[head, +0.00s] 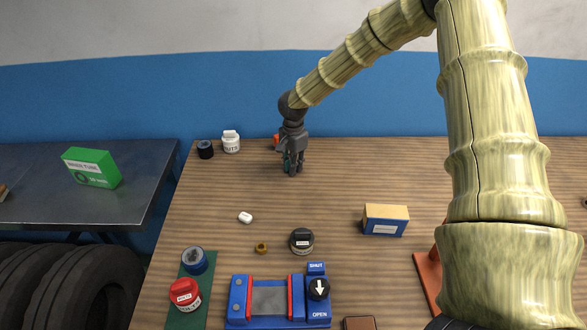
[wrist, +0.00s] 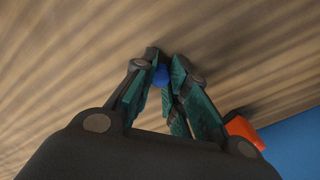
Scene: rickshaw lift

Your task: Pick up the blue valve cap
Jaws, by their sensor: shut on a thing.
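The blue valve cap (wrist: 161,76) is a small blue piece between the fingertips in the wrist view, only partly visible. My gripper (wrist: 163,70) is shut on it, with the teal finger pads on either side. In the head view my gripper (head: 292,171) points down over the far part of the wooden table, and the cap is hidden by the fingers there. I cannot tell whether the cap touches the table.
An orange thing (head: 277,138) shows beside my gripper. A white jar (head: 231,144) and black cylinder (head: 205,150) stand back left. A white piece (head: 245,217), brass piece (head: 261,248), dark canister (head: 302,244) and yellow-blue box (head: 385,222) stand nearer. The blue fixture (head: 240,300) is in front.

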